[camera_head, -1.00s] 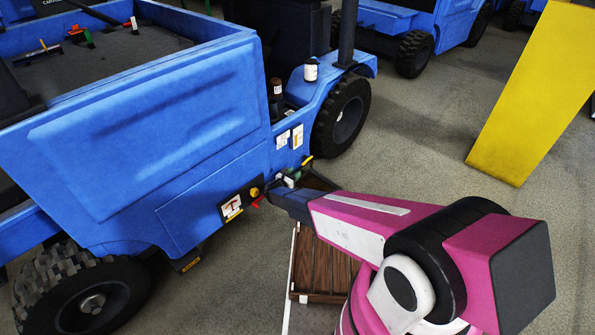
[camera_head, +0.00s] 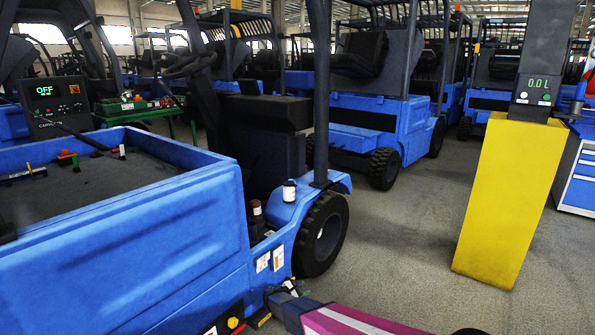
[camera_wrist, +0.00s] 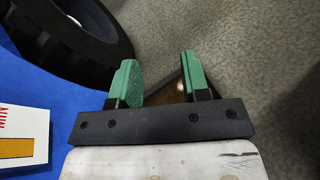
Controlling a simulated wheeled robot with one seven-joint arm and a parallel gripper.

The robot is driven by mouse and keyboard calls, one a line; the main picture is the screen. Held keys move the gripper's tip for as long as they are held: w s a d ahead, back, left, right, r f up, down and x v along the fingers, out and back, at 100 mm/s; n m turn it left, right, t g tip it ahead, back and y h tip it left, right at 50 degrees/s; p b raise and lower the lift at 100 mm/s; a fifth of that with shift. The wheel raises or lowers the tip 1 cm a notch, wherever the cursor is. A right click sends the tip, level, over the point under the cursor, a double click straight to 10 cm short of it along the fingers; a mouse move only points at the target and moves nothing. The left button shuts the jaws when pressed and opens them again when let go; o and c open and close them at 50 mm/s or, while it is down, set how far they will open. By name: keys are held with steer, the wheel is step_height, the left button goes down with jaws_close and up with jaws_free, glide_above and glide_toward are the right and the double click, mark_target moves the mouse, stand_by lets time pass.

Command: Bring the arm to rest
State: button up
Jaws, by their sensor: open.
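My gripper (camera_wrist: 158,75) shows in the wrist view with its two green fingers apart. Nothing is held between them; a brown surface and grey floor show beyond the gap. In the head view my magenta arm (camera_head: 345,321) is cut off by the bottom edge, and it reaches left toward the side of the blue vehicle (camera_head: 130,245). My gripper there is small and partly out of clear sight, close by the vehicle's lower side. I cannot tell from this whether any part touches the vehicle.
In the wrist view a black tyre (camera_wrist: 70,35), blue bodywork (camera_wrist: 55,90) and a white label (camera_wrist: 22,135) lie close on the left. A yellow pillar (camera_head: 508,200) with a display stands at the right. Grey floor (camera_head: 400,230) is free between vehicle and pillar.

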steer(key=s+d+r+m+g+y, duration=0.4)
steer(key=s+d+r+m+g, duration=0.4)
steer(key=s+d+r+m, duration=0.6)
steer(key=s+d+r+m+g+y, duration=0.1)
steer(key=s+d+r+m+y, duration=0.2)
steer(key=s+r+m+y, duration=0.4)
step_height(320, 180, up, 3)
steer(key=shift+s+y, duration=0.4)
steer(key=shift+s, duration=0.8)
